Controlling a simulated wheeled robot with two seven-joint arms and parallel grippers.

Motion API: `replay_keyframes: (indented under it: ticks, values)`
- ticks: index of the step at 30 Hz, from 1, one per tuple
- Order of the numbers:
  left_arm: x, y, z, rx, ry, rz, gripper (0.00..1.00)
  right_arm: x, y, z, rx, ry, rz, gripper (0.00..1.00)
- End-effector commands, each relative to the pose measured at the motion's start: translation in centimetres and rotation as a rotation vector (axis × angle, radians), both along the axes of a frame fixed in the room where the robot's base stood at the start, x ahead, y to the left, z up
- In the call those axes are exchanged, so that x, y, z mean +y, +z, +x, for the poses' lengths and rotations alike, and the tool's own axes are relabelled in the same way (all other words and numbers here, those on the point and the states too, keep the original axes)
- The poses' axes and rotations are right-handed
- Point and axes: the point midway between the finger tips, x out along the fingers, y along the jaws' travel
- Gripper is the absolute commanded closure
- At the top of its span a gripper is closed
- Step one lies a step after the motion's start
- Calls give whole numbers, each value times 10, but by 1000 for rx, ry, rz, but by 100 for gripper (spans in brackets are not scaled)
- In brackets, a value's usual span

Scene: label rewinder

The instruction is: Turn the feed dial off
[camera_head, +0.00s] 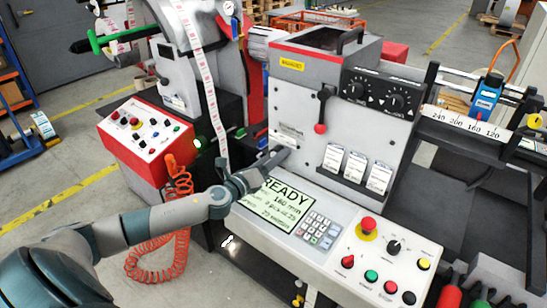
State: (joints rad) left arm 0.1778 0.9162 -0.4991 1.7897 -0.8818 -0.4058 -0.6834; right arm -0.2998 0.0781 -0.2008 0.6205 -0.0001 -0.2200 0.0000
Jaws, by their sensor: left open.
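A black panel (376,97) on the upper front of the grey machine carries two black dials, a left dial (356,90) and a right dial (396,103). A black rotary knob (394,247) also sits on the sloped console. The lettering is too small to tell which one is the feed dial. My left gripper (278,160) is open and empty, in front of the machine's lower left face, just above the display. It is well to the left of and below the dials, apart from them. My right gripper is not in view.
A red-knobbed lever (321,127) hangs left of the dials. The lit display (277,206) reads READY, beside a keypad (316,231). A red mushroom button (368,225) and several coloured buttons share the console. A red control box (150,137) with a coiled hose stands left.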

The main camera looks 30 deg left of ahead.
Motion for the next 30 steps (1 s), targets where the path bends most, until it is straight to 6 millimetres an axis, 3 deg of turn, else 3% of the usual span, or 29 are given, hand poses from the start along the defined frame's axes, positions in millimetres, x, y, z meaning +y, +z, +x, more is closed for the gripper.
replay_keyframes:
  ticks: [1,6,19,30]
  values:
    - [0,0,0,0,0,0,41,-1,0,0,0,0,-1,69]
    - [0,0,0,0,0,0,82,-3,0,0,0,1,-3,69]
    - [0,-1,0,4,0,-50,83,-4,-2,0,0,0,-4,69]
    - [0,-1,0,21,1,-275,83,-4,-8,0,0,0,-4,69]
